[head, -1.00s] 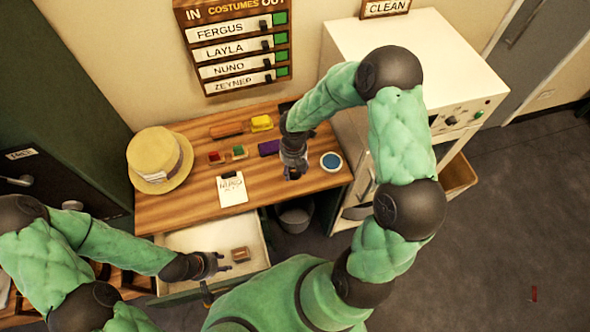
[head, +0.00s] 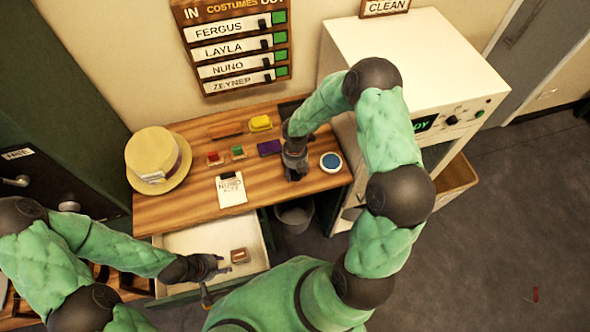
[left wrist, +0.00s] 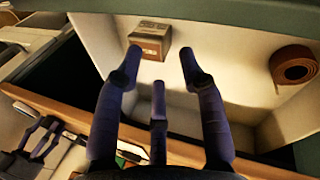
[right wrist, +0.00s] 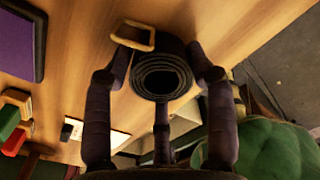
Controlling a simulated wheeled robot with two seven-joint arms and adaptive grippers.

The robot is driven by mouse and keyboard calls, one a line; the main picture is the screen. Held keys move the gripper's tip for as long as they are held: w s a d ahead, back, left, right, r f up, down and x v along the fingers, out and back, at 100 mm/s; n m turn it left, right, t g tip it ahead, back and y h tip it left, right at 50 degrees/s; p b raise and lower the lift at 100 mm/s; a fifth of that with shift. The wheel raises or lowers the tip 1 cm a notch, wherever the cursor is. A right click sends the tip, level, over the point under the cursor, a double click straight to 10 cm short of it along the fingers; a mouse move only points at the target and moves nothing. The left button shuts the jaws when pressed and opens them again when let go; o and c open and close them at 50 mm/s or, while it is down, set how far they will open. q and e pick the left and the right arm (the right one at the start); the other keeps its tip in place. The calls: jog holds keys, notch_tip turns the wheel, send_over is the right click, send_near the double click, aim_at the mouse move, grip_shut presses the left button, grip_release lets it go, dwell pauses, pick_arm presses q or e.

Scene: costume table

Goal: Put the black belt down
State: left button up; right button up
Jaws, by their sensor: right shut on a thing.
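The black belt (right wrist: 160,75) is a rolled coil with a gold buckle (right wrist: 132,36), seen in the right wrist view. My right gripper (right wrist: 165,78) is shut on it, fingers on both sides of the coil, just over the wooden table (head: 200,203). Whether the belt touches the table is unclear. In the head view my right gripper (head: 295,168) hides the belt. My left gripper (left wrist: 160,70) is open and empty over the open drawer (left wrist: 225,60). A small brown box (left wrist: 150,40) and a brown rolled belt (left wrist: 293,66) lie in that drawer.
A white machine (head: 400,70) stands to the right.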

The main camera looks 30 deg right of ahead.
jog(key=o, duration=1.3)
jog(key=shift+f, duration=0.1)
